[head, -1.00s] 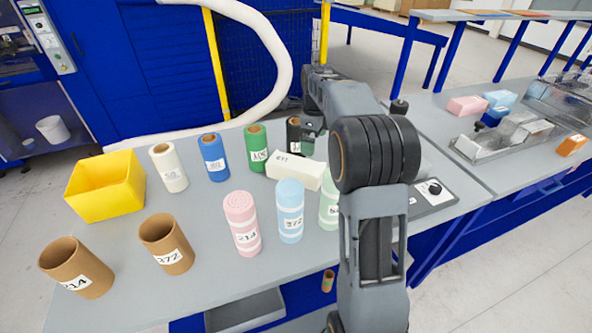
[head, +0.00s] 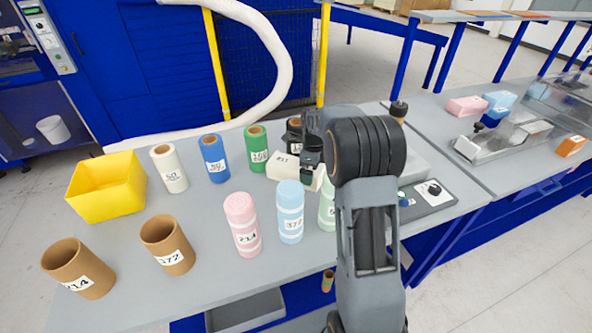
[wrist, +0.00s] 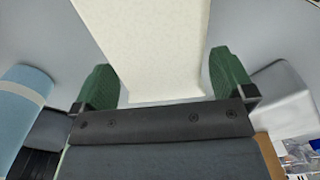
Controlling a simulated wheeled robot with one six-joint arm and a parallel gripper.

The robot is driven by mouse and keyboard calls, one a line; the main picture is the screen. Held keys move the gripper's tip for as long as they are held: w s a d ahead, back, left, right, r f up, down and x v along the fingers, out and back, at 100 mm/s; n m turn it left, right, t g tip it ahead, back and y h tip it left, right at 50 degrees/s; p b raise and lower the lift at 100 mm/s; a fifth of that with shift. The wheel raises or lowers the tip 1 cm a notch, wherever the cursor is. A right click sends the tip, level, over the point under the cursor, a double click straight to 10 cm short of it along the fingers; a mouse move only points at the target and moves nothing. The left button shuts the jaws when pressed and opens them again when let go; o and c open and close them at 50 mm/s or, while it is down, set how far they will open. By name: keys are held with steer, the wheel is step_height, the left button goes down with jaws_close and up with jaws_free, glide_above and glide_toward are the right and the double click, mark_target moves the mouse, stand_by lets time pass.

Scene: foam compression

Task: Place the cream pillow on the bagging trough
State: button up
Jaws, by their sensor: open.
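The cream pillow (head: 283,172), a long pale block with a number label, lies on the near table behind the pink and blue cylinders. My gripper (head: 311,160) is over its right part and hides some of it. In the wrist view, the cream pillow (wrist: 150,45) runs between the two green-padded fingers of my gripper (wrist: 165,82). The fingers are open, one on each side, with a visible gap to the pillow. A metal trough (head: 482,150), which looks like the bagging trough, sits on the right table, well away from the gripper.
Pink (head: 243,225) and blue (head: 290,212) cylinders stand in front of the pillow, with a pale green one (head: 327,208) partly behind my arm. A green roll (head: 257,150) stands behind it. A control box (head: 428,196) lies right of my arm. Pink (head: 467,106) and blue blocks are behind the trough.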

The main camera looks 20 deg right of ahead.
steer(key=c, duration=0.6)
